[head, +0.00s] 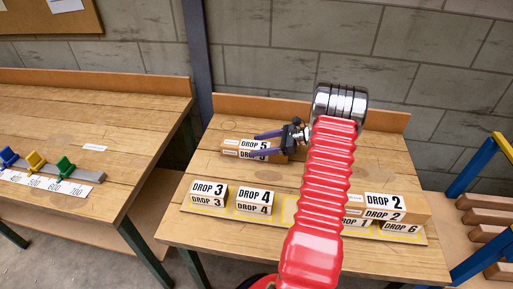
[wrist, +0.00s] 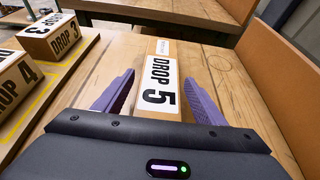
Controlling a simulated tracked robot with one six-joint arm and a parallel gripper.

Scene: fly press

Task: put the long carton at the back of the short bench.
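A long brown carton labelled DROP 5 (head: 250,149) lies at the back left of the short bench (head: 320,198), lengthwise from left to right. It also shows in the wrist view (wrist: 159,80), lying between the two purple fingers. My gripper (head: 254,146) reaches it from the right. Its fingers stand one on each side of the carton, with narrow gaps in the wrist view (wrist: 159,76), so it is open. The carton's near end is hidden behind the gripper body.
Cartons DROP 3 (head: 208,195) and DROP 4 (head: 254,202) stand at the front left. A low back board (head: 385,117) edges the bench. A longer bench (head: 80,120) stands left across a gap.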

